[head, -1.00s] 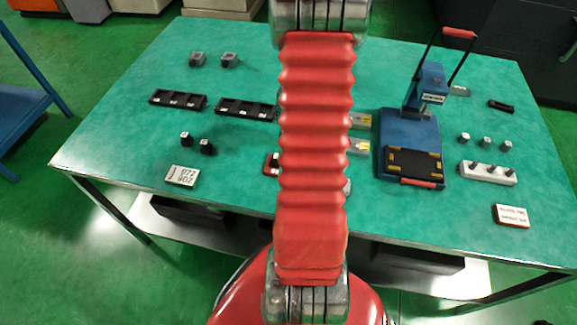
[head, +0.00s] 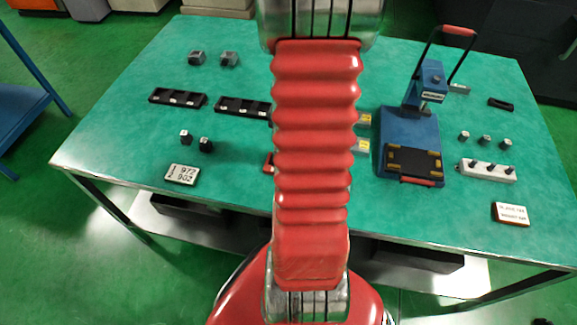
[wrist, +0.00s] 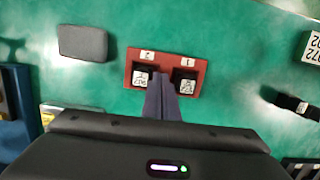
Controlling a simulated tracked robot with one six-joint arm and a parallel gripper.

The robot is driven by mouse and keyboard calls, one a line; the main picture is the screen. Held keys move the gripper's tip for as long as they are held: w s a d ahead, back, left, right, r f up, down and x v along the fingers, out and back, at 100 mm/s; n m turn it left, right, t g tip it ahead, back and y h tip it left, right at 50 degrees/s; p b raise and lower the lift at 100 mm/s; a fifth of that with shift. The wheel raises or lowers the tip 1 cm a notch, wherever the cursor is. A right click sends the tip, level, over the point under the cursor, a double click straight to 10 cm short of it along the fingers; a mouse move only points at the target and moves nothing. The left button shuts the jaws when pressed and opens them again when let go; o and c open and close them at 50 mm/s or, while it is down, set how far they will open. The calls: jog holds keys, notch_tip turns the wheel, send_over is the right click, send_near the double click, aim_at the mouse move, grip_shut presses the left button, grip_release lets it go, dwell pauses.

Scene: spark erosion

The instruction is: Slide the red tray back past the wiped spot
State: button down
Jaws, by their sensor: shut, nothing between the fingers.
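The red tray (wrist: 167,64) shows in the wrist view, just above the middle. It has two labelled places, each with a black block (wrist: 142,79) in it. My gripper (wrist: 161,84) is shut and empty. Its dark fingers overlap the tray's lower edge in the picture, between the two blocks; I cannot tell whether they touch it. In the head view my arm hides the gripper and nearly all of the tray; a red sliver (head: 267,162) shows at the arm's left edge. I cannot make out a distinct wiped spot on the green tabletop.
A dark grey pad (wrist: 82,43) lies left of the tray in the wrist view, apart from it. A blue press (head: 408,140) stands right of my arm in the head view. Black racks (head: 178,97) and a number card (head: 182,174) lie to the left. Green surface borders the tray.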

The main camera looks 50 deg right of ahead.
jog(key=a, duration=0.1)
jog(key=s+a, duration=0.1)
jog(key=a, duration=0.1)
jog(key=shift+s, duration=0.15)
jog(key=shift+s+a+f, duration=0.1)
jog(key=shift+a, duration=0.1)
jog(key=shift+f, duration=0.8)
jog(key=shift+s, duration=0.1)
